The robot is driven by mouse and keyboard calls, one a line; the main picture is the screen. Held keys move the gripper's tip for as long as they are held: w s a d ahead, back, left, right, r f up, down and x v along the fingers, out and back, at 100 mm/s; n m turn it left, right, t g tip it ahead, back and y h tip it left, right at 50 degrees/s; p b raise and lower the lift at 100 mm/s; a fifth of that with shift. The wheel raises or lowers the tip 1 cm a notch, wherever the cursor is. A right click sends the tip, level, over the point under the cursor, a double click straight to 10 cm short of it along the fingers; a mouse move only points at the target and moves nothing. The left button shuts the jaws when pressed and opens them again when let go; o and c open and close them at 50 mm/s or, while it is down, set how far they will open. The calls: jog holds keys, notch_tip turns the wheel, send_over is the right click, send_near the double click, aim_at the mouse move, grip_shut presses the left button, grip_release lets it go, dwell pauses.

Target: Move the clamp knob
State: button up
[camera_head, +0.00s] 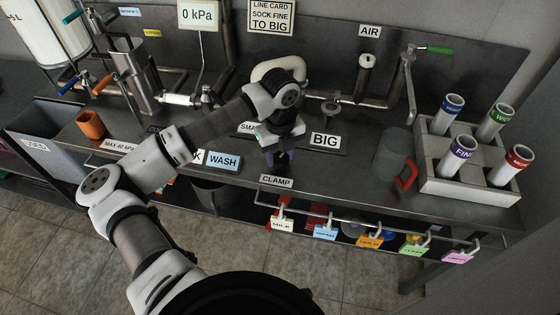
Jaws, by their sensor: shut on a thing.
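My gripper (281,157) is at the front edge of the counter, pointing down just behind the CLAMP label (277,181). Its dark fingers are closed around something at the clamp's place. The clamp knob is hidden by the fingers, and its shape and angle cannot be made out. My wrist covers part of the plate between the SMALL label, partly hidden, and the BIG label (325,140).
A rail (375,227) with several coloured tags runs along the front. An orange cup (91,125) stands at left. Pipes line the back.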

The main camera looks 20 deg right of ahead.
aim_at(281, 157)
jog(key=m+b, duration=0.3)
jog(key=b, duration=0.2)
jog(key=m+b, duration=0.2)
jog(key=shift+f+m, duration=0.3)
jog(key=m+b, duration=0.3)
jog(key=shift+r, duration=0.15)
jog(key=shift+r+m+b, duration=0.15)
jog(key=shift+m+b, duration=0.85)
jog(key=shift+m, duration=0.2)
jog(key=shift+d, duration=0.1)
jog(key=o, duration=1)
notch_tip(281, 157, up, 14)
jog(key=shift+f, duration=0.1)
